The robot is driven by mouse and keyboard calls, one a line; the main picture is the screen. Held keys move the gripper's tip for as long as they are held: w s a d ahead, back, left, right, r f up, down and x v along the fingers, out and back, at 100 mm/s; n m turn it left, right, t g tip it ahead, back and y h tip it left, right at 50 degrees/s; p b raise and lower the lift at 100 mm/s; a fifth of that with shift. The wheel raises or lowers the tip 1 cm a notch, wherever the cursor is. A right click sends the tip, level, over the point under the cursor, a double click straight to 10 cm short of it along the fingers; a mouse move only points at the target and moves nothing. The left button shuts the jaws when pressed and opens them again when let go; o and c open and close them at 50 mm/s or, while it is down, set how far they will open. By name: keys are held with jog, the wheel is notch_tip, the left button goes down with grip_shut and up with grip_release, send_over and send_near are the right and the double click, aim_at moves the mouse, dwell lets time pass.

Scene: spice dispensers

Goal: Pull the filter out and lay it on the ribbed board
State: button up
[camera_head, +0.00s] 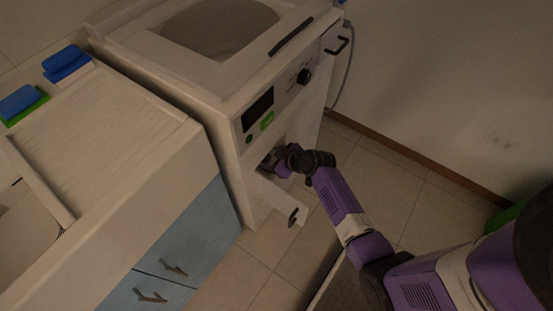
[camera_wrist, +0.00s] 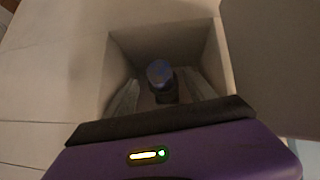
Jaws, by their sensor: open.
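The filter (camera_wrist: 159,72) shows in the wrist view as a round blue knob on a dark stem, inside a square recess (camera_wrist: 118,60) in the washing machine's front. My gripper (camera_wrist: 161,84) is open, reaching into the recess with one finger on each side of the filter. I cannot tell if the fingers touch it. In the head view my gripper (camera_head: 272,160) is at the low opening of the machine and the filter is hidden. The pale, faintly lined counter top (camera_head: 105,125) beside the sink looks like the ribbed board.
The washing machine (camera_head: 240,95) stands right of the counter. Its small flap (camera_head: 283,196) with a dark handle hangs open beside my gripper. Blue sponges (camera_head: 66,60) lie at the counter's back left. The sink (camera_head: 25,225) is at the left. A wall rises on the right.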

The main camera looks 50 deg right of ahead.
aim_at(268, 158)
jog(key=shift+x, duration=1.55)
grip_shut()
